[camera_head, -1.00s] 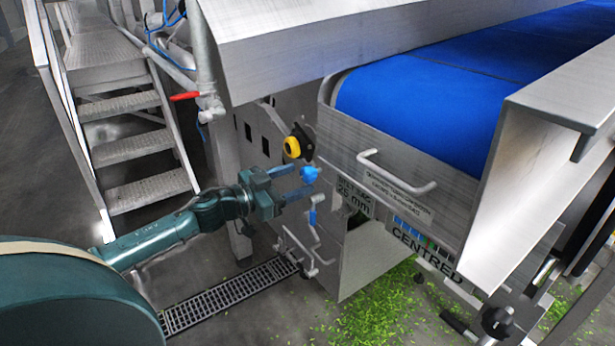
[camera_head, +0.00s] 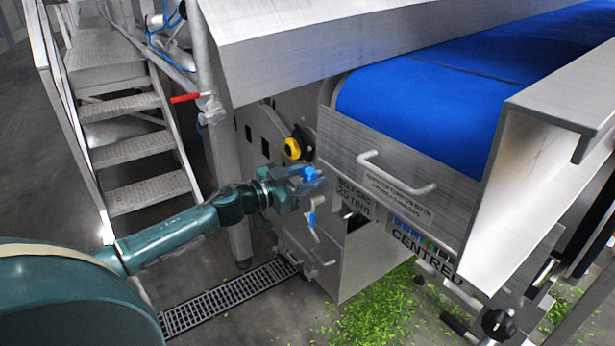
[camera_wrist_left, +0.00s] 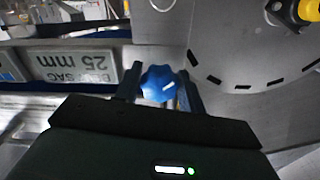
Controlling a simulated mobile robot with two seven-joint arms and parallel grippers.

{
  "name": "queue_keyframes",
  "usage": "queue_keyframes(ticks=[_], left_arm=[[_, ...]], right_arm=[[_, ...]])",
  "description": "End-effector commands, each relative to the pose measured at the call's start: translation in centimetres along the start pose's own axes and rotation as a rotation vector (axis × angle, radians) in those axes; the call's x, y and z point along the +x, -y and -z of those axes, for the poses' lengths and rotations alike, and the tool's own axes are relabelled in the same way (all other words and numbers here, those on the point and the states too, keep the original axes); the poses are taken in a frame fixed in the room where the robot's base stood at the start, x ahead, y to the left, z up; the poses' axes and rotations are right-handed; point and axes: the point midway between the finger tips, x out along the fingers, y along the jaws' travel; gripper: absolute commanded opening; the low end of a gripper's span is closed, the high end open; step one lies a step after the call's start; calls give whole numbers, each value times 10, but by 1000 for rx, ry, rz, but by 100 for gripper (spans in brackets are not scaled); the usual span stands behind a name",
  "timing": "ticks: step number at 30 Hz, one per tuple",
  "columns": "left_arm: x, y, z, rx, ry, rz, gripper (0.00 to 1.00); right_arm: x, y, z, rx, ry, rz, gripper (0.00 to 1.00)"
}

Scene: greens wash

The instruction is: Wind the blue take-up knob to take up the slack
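The blue take-up knob (camera_head: 311,173) is a small lobed knob with a white mark, below the left corner of the conveyor's end. In the left wrist view the knob (camera_wrist_left: 159,83) sits between the two fingers of my left gripper (camera_wrist_left: 161,88), one finger at each side. Whether they press on it cannot be told. In the head view my left gripper (camera_head: 303,178) reaches in from the left and partly covers the knob. The belt sag plate (camera_head: 355,196) reads 25 mm, and it shows upside down in the left wrist view (camera_wrist_left: 76,65). My right gripper is not in view.
The blue belt (camera_head: 430,105) runs above, with a bar handle (camera_head: 397,178) on its end plate. A yellow-and-black knob (camera_head: 292,148) is just above my gripper. A CENTRED plate (camera_head: 425,247) is lower right. A blue-gripped crank handle (camera_head: 312,220) is below.

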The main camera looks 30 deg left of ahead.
Motion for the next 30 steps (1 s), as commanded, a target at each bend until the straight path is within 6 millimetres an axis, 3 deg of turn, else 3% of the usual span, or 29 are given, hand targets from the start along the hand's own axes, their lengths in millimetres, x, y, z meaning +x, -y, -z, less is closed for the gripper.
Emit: queue_keyframes(ticks=[9, 20, 30], left_arm=[[0, 0, 0, 0, 0, 0, 14], [0, 0, 1, 62, 0, 1, 14], [0, 0, 2, 316, 0, 0, 14]], right_arm=[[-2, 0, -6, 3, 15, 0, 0], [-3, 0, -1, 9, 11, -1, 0], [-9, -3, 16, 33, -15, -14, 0]])
